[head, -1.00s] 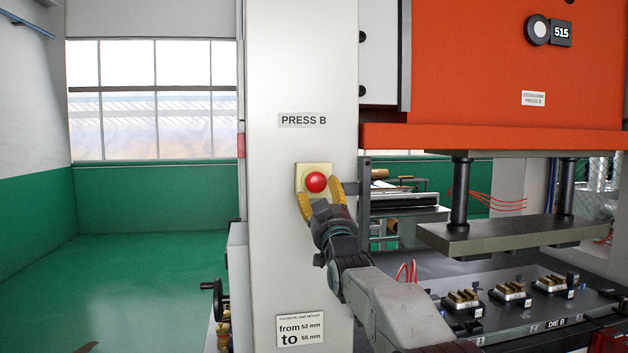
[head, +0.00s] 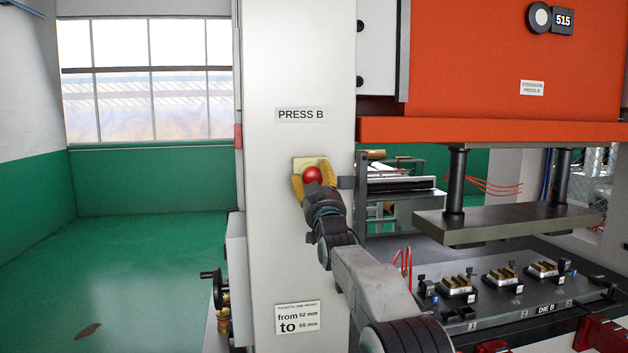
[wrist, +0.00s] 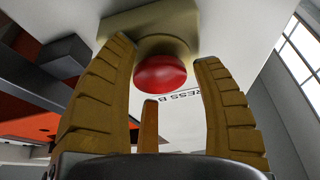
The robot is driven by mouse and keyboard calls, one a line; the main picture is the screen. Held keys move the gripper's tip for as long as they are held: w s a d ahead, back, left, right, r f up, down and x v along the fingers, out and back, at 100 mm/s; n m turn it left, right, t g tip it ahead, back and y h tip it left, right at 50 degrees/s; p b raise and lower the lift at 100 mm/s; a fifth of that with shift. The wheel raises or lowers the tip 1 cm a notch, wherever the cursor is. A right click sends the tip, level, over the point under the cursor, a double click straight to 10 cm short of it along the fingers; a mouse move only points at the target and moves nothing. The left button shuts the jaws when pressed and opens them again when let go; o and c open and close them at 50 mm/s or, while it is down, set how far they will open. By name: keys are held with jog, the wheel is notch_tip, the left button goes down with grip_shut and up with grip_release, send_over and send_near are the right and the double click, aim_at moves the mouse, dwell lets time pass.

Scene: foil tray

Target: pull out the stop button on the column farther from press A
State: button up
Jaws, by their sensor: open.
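The red stop button (head: 312,174) sits on a pale yellow plate (head: 309,162) on the white column (head: 296,230) labelled PRESS B. My gripper (head: 312,185) is at the button, its yellow fingers spread on either side of it. In the wrist view the red button (wrist: 160,75) shows between the tips of the open fingers (wrist: 163,78), with gaps to both sides. A third finger shows below the button in that view. The lower part of the button is partly hidden by my gripper in the head view.
The orange press (head: 480,70) with its die bed (head: 520,290) stands right of the column. A dark bracket (head: 361,185) juts out close to my gripper's right side. A handwheel (head: 214,288) is at the column's lower left. The green floor (head: 130,260) at left is mostly clear.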

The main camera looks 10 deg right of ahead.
jog(key=shift+c, duration=0.4)
jog(key=c, duration=1)
jog(key=shift+s, duration=0.1)
